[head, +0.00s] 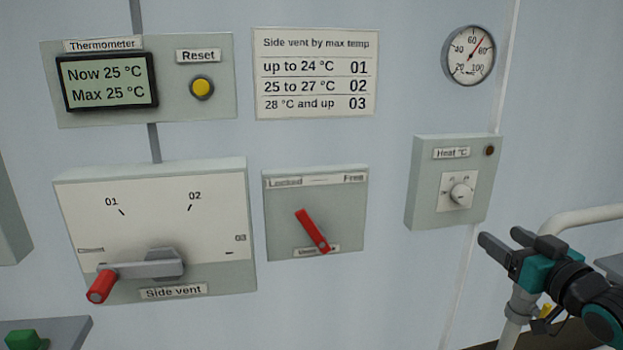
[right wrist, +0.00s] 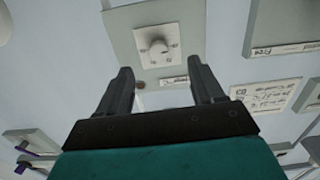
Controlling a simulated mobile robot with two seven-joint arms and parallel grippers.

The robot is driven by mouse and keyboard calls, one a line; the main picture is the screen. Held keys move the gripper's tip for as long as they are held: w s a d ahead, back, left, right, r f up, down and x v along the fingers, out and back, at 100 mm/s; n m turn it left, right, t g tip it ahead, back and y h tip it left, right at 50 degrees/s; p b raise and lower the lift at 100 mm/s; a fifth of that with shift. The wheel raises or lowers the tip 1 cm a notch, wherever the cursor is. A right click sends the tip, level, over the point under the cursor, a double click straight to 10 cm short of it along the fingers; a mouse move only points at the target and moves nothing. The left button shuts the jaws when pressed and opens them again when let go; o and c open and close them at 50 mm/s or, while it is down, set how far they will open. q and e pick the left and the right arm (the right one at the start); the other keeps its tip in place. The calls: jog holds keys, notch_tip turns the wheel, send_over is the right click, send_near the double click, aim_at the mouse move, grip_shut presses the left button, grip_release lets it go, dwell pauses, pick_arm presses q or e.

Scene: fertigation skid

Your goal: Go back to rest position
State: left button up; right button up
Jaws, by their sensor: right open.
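My right gripper (head: 502,247) is open and empty at the lower right of the head view, below the heat box (head: 456,182). In the right wrist view its two fingers (right wrist: 160,85) stand apart, with the heat box's round knob (right wrist: 158,47) seen beyond and between them. I cannot tell the exact gap, but nothing is between the fingers. My left gripper is in neither view.
The side vent lever (head: 130,272) with its red end points left, near "Closed". The thermometer (head: 108,82) reads now 25, max 25. A pale pipe (head: 580,217) runs beside my right gripper.

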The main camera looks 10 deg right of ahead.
jog(key=s+a+f+g+p, duration=0.15)
jog(key=s+a+f, duration=0.3)
jog(key=f, duration=0.55)
jog(key=s+a+f+g, duration=0.35)
jog(key=a+f, duration=0.25)
jog(key=f, duration=0.4)
jog(key=s+a+f+n+g+p, duration=0.1)
jog(key=s+a+f, duration=0.8)
jog(key=s+a, duration=0.3)
jog(key=shift+s+f+g+y, duration=0.25)
jog(key=shift+s+g+y, duration=0.1)
jog(key=shift+g+y, duration=0.05)
jog(key=shift+c, duration=0.3)
